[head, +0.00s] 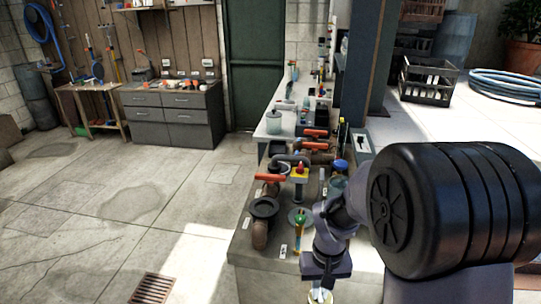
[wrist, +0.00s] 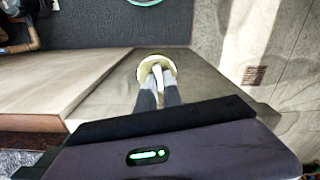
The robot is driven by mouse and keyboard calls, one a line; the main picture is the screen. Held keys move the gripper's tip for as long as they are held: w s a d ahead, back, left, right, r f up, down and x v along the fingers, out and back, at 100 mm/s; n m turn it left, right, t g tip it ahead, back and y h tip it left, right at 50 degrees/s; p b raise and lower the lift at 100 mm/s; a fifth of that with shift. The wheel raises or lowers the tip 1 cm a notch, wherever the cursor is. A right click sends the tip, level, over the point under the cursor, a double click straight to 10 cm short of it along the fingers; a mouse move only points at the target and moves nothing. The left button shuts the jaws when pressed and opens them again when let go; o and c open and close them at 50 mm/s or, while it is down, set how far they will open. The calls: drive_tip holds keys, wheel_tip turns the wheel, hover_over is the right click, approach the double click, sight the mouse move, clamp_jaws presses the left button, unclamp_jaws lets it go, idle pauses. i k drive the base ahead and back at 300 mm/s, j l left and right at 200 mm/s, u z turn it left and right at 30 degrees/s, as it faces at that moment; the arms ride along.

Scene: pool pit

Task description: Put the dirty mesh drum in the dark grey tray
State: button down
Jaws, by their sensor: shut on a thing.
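My gripper (wrist: 160,88) is shut on a pale cream round thing (wrist: 157,67) with a white middle, which I take to be the dirty mesh drum; its mesh and dirt are not clear. In the head view my gripper (head: 320,284) hangs low at the bottom edge, by the near end of the bench, with the pale thing (head: 320,296) partly cut off below it. I cannot surely pick out the dark grey tray; a dark box-like thing (head: 314,122) farther along the counter may be it.
The grey bench (head: 246,250) carries red-handled pipe valves (head: 270,178), a black flange (head: 263,208) and small bottles. A floor grate (head: 153,288) lies left of it; it also shows in the wrist view (wrist: 262,76). A black crate (head: 428,82) stands behind. The left floor is open.

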sight(278, 151)
drive_tip(key=i+j+u, duration=0.15)
drive_tip(key=j+u, duration=0.35)
drive_tip(key=i+j+u, duration=0.2)
drive_tip(key=u, duration=0.25)
drive_tip(key=i+j+u, duration=0.25)
drive_tip(key=u, duration=0.25)
drive_tip(key=i+j+u, duration=0.4)
drive_tip(key=i+u, duration=0.15)
drive_tip(key=i, duration=0.2)
drive_tip(key=i+l+z, duration=0.15)
drive_tip(key=i+z, duration=0.15)
drive_tip(key=z, duration=0.15)
drive_tip(key=i+z, duration=0.7)
drive_tip(key=z, duration=0.15)
drive_tip(key=i+j+z, duration=0.15)
drive_tip(key=i+z, duration=1)
drive_tip(key=i, duration=0.15)
drive_tip(key=i+j+z, duration=0.2)
drive_tip(key=i+z, duration=0.2)
drive_tip(key=i+j+z, duration=0.2)
drive_tip(key=z, duration=0.3)
drive_tip(key=i+j+z, duration=0.2)
drive_tip(key=j+z, duration=0.15)
drive_tip(key=z, duration=0.15)
drive_tip(key=i+j+z, duration=0.1)
drive_tip(key=j+z, duration=0.25)
drive_tip(key=z, duration=0.15)
